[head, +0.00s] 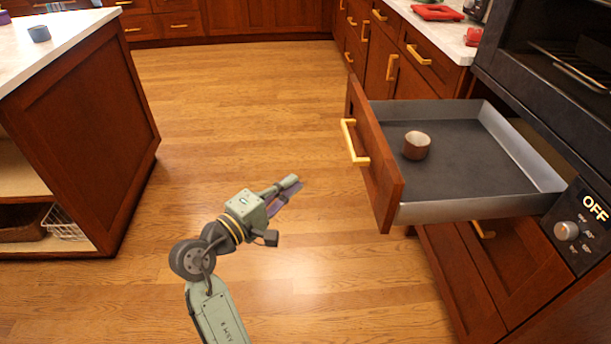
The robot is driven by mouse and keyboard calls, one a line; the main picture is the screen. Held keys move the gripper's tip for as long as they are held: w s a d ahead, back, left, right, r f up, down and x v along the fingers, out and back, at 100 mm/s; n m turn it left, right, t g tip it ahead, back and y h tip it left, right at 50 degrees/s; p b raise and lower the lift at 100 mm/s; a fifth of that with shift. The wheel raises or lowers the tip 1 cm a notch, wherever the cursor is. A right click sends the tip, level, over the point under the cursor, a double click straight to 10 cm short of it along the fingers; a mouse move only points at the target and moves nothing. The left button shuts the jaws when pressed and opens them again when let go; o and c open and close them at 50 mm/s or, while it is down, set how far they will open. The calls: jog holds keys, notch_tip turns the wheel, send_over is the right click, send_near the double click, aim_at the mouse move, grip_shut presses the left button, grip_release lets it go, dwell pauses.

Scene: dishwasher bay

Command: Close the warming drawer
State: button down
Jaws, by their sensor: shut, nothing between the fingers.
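The warming drawer (470,155) stands pulled out on the right, below the black oven. It has a dark floor, grey metal walls and a reddish wood front (376,165) with a brass handle (352,143). A small brown cup with a pale top (416,146) sits inside, near the front. My gripper (291,187) is shut and empty, in the open left of the drawer front, apart from the handle. It points right, toward the drawer front.
A control panel with a knob (566,231) reads OFF at the far right. A wood island (85,130) with a white top stands at the left. Red items (438,12) lie on the back counter. The wood floor (235,95) between is clear.

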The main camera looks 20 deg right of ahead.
jog(key=p, duration=0.2)
send_near(349, 149)
jog(key=w, duration=0.3)
jog(key=shift+s+d+f+p, duration=0.15)
jog(key=shift+d+p, duration=0.3)
jog(key=shift+d, duration=0.55)
jog(key=shift+s+d+f+p, duration=0.15)
jog(key=shift+d+p, duration=0.25)
jog(key=shift+d, duration=0.65)
jog(key=shift+r, duration=0.15)
